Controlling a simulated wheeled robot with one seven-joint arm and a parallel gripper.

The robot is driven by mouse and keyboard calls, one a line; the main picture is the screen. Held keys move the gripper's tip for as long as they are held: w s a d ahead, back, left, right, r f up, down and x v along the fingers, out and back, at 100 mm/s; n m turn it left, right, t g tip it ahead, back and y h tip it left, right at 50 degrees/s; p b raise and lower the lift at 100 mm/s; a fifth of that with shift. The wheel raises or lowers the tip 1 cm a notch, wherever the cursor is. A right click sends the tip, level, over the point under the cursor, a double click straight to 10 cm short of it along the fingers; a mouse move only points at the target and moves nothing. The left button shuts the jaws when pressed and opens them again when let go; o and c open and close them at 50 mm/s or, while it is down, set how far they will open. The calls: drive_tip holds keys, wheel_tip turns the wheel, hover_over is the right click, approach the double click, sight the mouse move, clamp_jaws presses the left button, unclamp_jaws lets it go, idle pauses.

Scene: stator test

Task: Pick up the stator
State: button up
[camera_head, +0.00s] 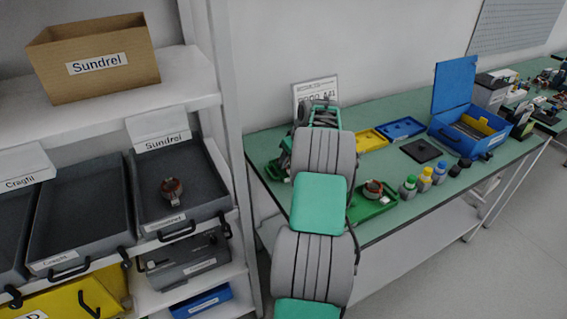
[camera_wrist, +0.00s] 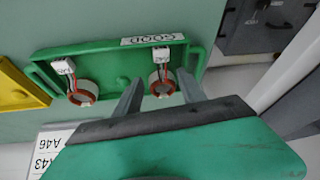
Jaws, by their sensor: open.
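In the wrist view a green tray (camera_wrist: 112,62) with a "GOOD" label holds two stators with white connectors. One stator (camera_wrist: 163,85) shows between the fingertips of my open gripper (camera_wrist: 160,88), which looks empty; I cannot tell its height above the stator. The other stator (camera_wrist: 83,94) lies to the left, outside the fingers. In the head view my arm hides my gripper and most of the area behind it. Another stator (camera_head: 373,188) sits in a green tray (camera_head: 385,206) right of my arm, and one more (camera_head: 172,188) lies in a grey shelf tray (camera_head: 150,216).
The green table (camera_head: 395,228) carries a yellow tray (camera_head: 371,139), a blue tray (camera_head: 402,128), several bottles (camera_head: 425,180) and a blue open case (camera_head: 455,95). The shelf unit (camera_head: 228,90) stands left. A yellow tray (camera_wrist: 20,92) borders the green one in the wrist view.

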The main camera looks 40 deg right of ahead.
drive_tip(key=shift+w+f, duration=0.2)
drive_tip(key=shift+f, duration=0.4)
drive_tip(key=shift+c, duration=0.3)
clamp_jaws()
